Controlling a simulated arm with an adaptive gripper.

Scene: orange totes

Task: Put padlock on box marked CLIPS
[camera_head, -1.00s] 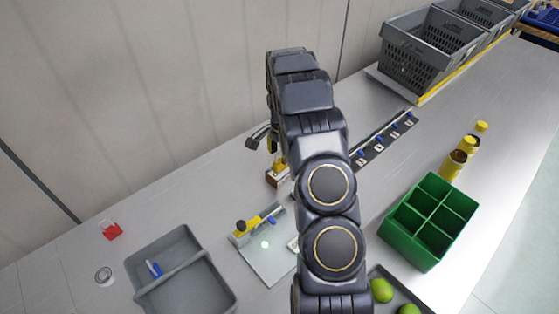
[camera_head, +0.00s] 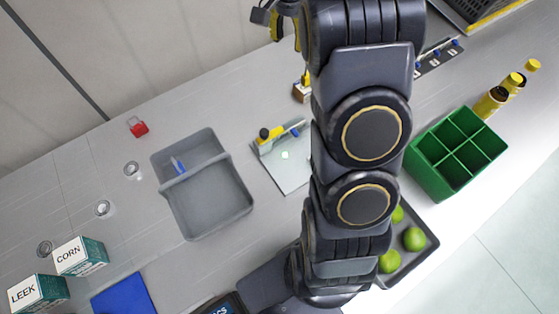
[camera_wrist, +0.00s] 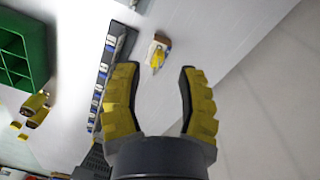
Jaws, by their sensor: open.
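A small red padlock (camera_head: 138,127) lies on the grey table near the wall in the head view. Two white and teal boxes stand at the lower left, one marked CORN (camera_head: 80,257) and one marked LEEK (camera_head: 38,293). No box marked CLIPS can be read in these frames. My gripper (camera_wrist: 159,70) is open and empty in the wrist view, its yellow-padded fingers spread above the table. In the head view it is partly cut off at the top edge, far right of the padlock.
A grey divided tray (camera_head: 218,205) holds a blue item. A wooden block with a yellow part (camera_wrist: 157,52) lies beyond my fingertips. A green divided crate (camera_head: 428,165), yellow bottles (camera_head: 490,102) and limes (camera_head: 414,239) are at the right. A blue mat (camera_head: 124,297) lies lower left.

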